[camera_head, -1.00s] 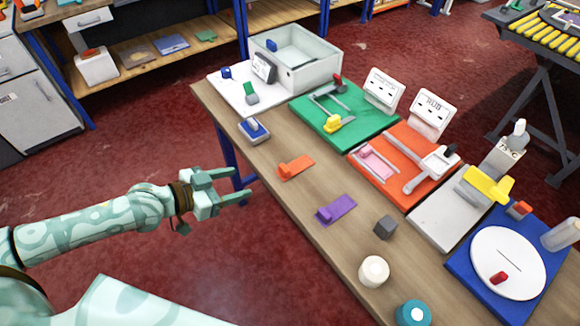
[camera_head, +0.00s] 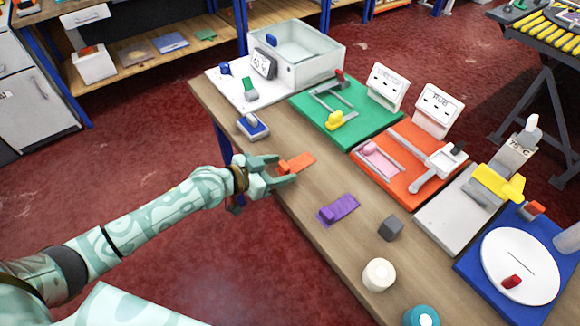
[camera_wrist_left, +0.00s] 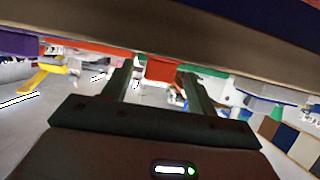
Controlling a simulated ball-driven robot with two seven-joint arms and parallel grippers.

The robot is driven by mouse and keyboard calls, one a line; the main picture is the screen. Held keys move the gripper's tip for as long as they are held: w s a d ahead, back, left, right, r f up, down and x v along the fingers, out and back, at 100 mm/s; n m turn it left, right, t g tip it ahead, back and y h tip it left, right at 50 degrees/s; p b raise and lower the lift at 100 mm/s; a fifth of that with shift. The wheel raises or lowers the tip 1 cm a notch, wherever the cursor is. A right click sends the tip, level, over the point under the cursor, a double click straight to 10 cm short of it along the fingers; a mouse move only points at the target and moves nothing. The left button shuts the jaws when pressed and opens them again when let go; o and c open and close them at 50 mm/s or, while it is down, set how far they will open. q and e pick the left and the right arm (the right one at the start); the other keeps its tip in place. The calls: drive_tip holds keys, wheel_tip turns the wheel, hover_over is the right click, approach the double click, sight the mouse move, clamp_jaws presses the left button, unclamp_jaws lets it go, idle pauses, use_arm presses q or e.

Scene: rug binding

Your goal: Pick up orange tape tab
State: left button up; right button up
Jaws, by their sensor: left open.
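The orange tape tab (camera_head: 301,161) lies flat on the wooden table near its left edge, with a small raised orange block at its near end. My left gripper (camera_head: 287,169) is at that end, with its fingers either side of the raised block and partly hiding it. In the left wrist view the orange block (camera_wrist_left: 160,68) shows between the two spread fingers (camera_wrist_left: 159,84). The gripper is open and I cannot tell whether a finger touches the block. My right gripper is not in view.
A purple tab (camera_head: 338,208), a dark grey cube (camera_head: 391,228) and a white cylinder (camera_head: 378,275) lie nearer on the table. A blue-and-white block (camera_head: 253,127) sits beyond the orange tab. Green (camera_head: 355,134) and orange-red (camera_head: 408,193) stations stand to the right.

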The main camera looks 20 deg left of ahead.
use_arm(q)
drive_tip(key=c, duration=1.1)
drive_tip(key=shift+o, duration=0.2)
